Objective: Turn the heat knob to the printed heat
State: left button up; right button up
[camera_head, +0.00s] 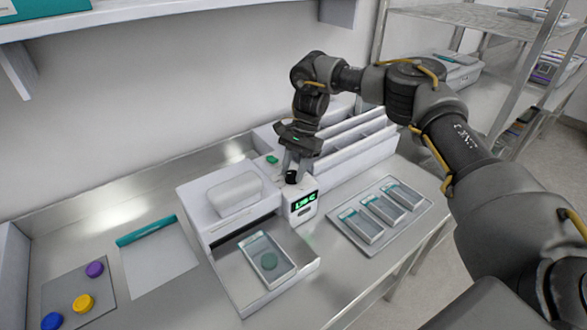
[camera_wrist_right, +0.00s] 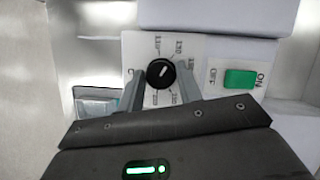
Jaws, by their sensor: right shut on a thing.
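The black heat knob (camera_wrist_right: 161,73) sits on a white panel with printed numbers around it, partly hidden by my fingers and too small to read surely. Its white pointer tilts to upper right in the wrist view. My right gripper (camera_wrist_right: 161,76) has one finger on each side of the knob and is shut on it. In the head view the knob (camera_head: 291,177) is on top of the white control box, under my right gripper (camera_head: 291,172). A green lit display (camera_head: 305,203) on the box front shows digits I cannot read surely. My left gripper is not in view.
A green ON/OFF switch (camera_wrist_right: 240,79) is beside the knob. A clear pouch (camera_head: 268,260) lies in the machine's front tray (camera_head: 309,270). Several pouches lie on a tray (camera_head: 418,221) at right. A mat (camera_head: 98,281) with coloured discs is at left. White dividers stand behind.

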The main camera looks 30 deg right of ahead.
jog(key=shift+s+f, duration=0.1)
jog(key=shift+f, duration=0.05)
jog(key=o, duration=1)
jog(key=v, duration=1.1)
